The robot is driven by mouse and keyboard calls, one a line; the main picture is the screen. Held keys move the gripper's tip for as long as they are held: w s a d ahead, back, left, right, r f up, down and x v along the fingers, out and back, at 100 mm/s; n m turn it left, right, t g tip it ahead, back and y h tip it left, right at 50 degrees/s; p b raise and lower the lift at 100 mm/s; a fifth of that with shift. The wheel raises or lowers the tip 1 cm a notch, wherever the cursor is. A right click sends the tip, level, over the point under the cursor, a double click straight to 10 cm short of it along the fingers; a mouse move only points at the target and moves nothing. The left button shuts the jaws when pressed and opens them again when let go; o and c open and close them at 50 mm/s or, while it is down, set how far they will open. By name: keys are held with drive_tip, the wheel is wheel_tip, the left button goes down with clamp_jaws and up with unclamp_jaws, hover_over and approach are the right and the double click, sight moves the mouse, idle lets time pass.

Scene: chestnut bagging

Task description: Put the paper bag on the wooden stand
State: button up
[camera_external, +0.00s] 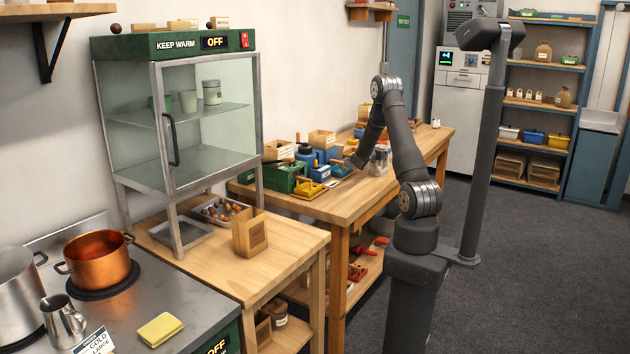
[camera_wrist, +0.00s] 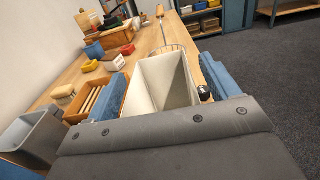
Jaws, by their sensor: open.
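In the wrist view, an open-topped, square-sided pale container (camera_wrist: 140,98) that looks like the paper bag stands between my gripper's (camera_wrist: 160,85) two blue finger pads. The gripper is open; I cannot tell whether the pads touch the bag. In the external view, my gripper (camera_external: 350,162) is low over the far wooden table, and the bag cannot be clearly picked out there. A small light-brown wooden stand (camera_external: 250,236) with an open top and a square front panel is on the near wooden counter, well left of my gripper.
A tray of chestnuts (camera_external: 203,212) lies behind the stand, under the glass warming cabinet (camera_external: 175,125). The far table (camera_external: 345,203) is crowded with boxes and tools around my gripper. The near counter (camera_external: 285,250) is clear right of the stand. Pots (camera_external: 97,262) stand at left.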

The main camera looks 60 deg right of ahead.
drive_tip(key=a, duration=1.1)
drive_tip(key=shift+a, duration=0.15)
drive_tip(key=o, duration=0.4)
drive_tip(key=shift+a+r, duration=0.1)
drive_tip(key=shift+a, duration=0.3)
